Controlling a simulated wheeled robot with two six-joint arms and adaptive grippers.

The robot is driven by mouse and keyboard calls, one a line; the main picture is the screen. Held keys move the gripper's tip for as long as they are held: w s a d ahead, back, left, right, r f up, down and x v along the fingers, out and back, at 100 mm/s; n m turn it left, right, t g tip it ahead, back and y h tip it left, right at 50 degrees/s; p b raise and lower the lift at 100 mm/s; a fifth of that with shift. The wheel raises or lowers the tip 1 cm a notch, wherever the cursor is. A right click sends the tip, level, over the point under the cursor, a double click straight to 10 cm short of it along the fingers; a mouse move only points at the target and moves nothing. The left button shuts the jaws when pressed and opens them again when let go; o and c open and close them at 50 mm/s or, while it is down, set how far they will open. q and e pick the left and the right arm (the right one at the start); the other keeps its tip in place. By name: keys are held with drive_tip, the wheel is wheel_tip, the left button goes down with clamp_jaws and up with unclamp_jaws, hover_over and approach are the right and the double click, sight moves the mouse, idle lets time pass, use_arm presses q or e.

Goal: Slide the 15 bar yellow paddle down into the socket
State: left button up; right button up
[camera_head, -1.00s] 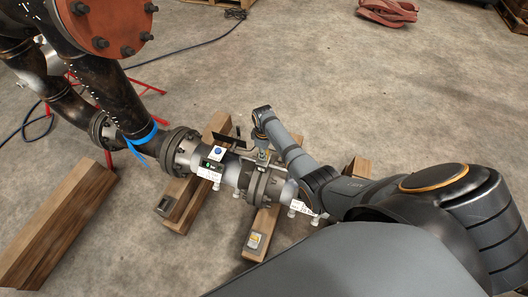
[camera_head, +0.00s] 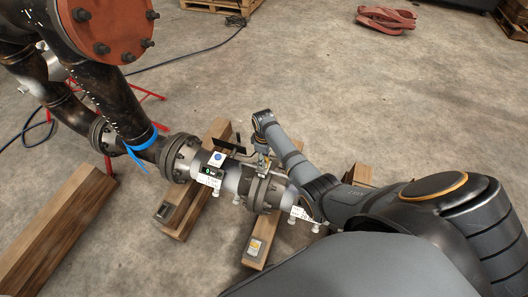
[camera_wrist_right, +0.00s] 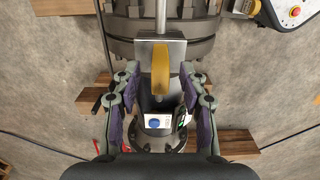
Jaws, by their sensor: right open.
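The yellow paddle (camera_wrist_right: 161,70) shows in the right wrist view as a narrow yellow piece in front of a grey metal plate. My right gripper (camera_wrist_right: 160,84) is open, with its two dark fingers on either side of the yellow piece and gaps visible on both sides. In the head view this gripper (camera_head: 262,158) is above the bolted flange pair (camera_head: 263,192) on the pipe. The flanges also show at the top of the right wrist view (camera_wrist_right: 128,25). I cannot make out the socket opening or the 15 bar marking. My left gripper is not in view.
The pipe carries a small gauge box with a display (camera_head: 208,172). Timber blocks (camera_head: 197,200) support the pipe. A long beam (camera_head: 60,228) lies at left, near dark piping with an orange flange (camera_head: 112,28).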

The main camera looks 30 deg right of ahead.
wheel_tip(320, 180, up, 10)
drive_tip(key=shift+r, duration=0.25)
idle(0.6)
